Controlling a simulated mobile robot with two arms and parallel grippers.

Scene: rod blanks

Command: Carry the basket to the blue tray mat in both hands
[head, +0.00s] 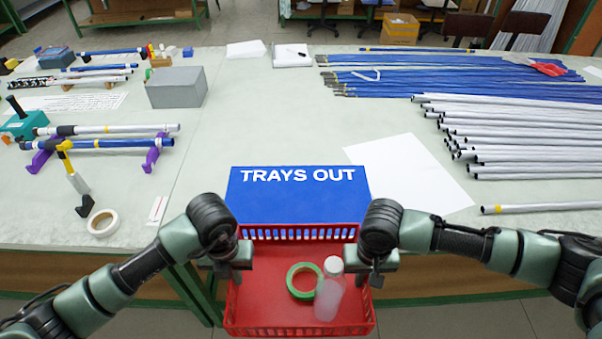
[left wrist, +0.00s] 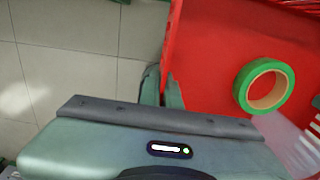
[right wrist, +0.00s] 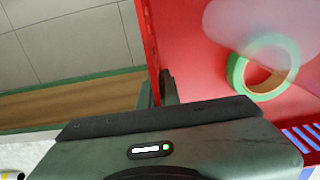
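The red basket (head: 300,331) is in front of the table's near edge in the head view, and its slotted far wall overlaps the near part of the blue tray mat (head: 298,205), marked "TRAYS OUT". A green tape roll (head: 291,284) and a translucent white-capped bottle (head: 328,297) are in the basket. My left gripper (head: 238,274) is shut on the basket's left wall; my right gripper (head: 375,276) is shut on its right wall. In both wrist views the fingers sit on either side of the red wall (left wrist: 176,40) (right wrist: 150,45).
White paper (head: 405,172) lies right of the mat. White rods (head: 530,140) and blue rods (head: 450,75) fill the right side. A grey box (head: 176,88), a tape roll (head: 103,223) and rods on purple stands (head: 152,155) are at left. The table beyond the mat is clear.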

